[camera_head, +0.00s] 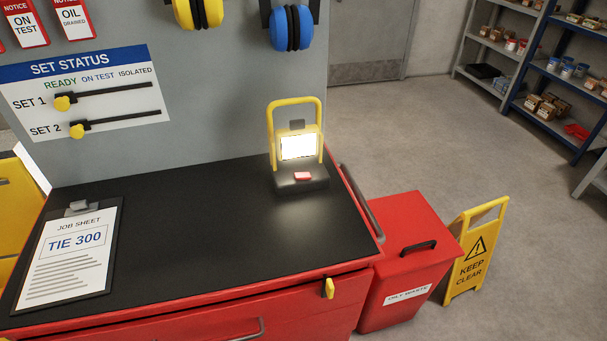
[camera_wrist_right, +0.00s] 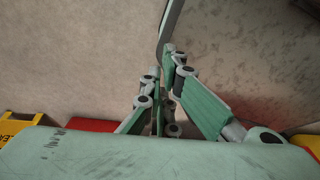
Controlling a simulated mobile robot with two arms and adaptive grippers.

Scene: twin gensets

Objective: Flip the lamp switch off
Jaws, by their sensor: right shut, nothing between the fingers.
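The work lamp (camera_head: 297,147) stands upright at the right end of the black bench top. It has a yellow frame, and its white panel is brightly lit. A red rocker switch (camera_head: 303,176) sits on the front of its dark base. The switch's tilt is too small to read. My right gripper (camera_wrist_right: 163,98) shows only in the right wrist view, with its fingers closed and empty. The lamp does not show in that view, and the gripper is not in the head view. My left gripper is not in view.
A clipboard (camera_head: 68,255) lies on the left of the bench top (camera_head: 190,235). A red waste bin (camera_head: 405,265) and a yellow floor sign (camera_head: 474,250) stand right of the bench. A status panel is behind the bench. The middle of the bench top is clear.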

